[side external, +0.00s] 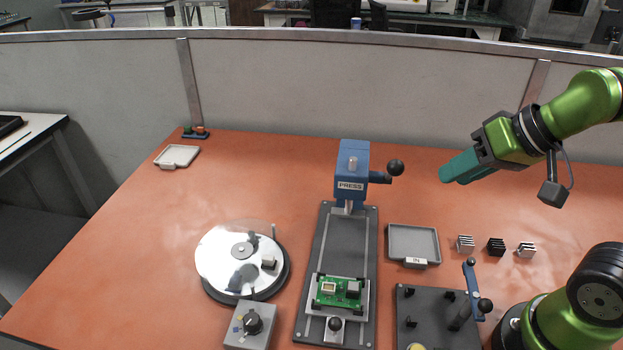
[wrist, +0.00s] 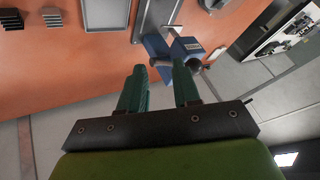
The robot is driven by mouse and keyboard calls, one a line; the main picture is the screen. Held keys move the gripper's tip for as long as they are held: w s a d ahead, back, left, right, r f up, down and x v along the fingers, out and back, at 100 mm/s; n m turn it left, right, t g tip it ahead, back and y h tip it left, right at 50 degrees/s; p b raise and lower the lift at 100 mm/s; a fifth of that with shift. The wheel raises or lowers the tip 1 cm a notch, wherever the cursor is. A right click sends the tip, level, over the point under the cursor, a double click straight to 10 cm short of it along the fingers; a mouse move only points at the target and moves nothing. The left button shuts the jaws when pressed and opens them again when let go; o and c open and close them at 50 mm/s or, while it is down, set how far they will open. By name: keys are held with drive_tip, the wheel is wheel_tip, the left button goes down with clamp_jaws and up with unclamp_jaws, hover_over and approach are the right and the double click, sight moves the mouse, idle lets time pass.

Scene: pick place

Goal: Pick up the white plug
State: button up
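My gripper (side external: 446,174) is raised over the right back of the orange table, with nothing near its fingertips. In the wrist view its two teal fingers (wrist: 159,70) stand apart with an empty gap. No thing is clearly a white plug. A cream-white square part (side external: 328,287) sits on the green circuit board (side external: 340,299) in the press fixture. I cannot tell which of these is the plug.
A blue press (side external: 352,165) with a black-knobbed lever stands behind the fixture. An IN tray (side external: 413,242) and small finned blocks (side external: 496,246) lie to its right. A dark lever fixture (side external: 425,308) and a knob box (side external: 250,325) are in front.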

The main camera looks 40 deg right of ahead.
drive_tip(key=w+a+r+m+g, duration=0.1)
drive_tip(key=w+a+r+g, duration=0.1)
drive_tip(key=w+a+r, duration=0.3)
drive_tip(key=m+g+h, duration=0.2)
drive_tip(key=m+g, duration=0.2)
drive_tip(key=g, duration=0.1)
hover_over(268, 258)
wheel_tip(268, 258, down, 10)
wheel_tip(268, 258, down, 11)
drive_tip(key=shift+s, duration=0.1)
drive_tip(key=shift+f, duration=2.65)
drive_tip(key=shift+c, duration=0.3)
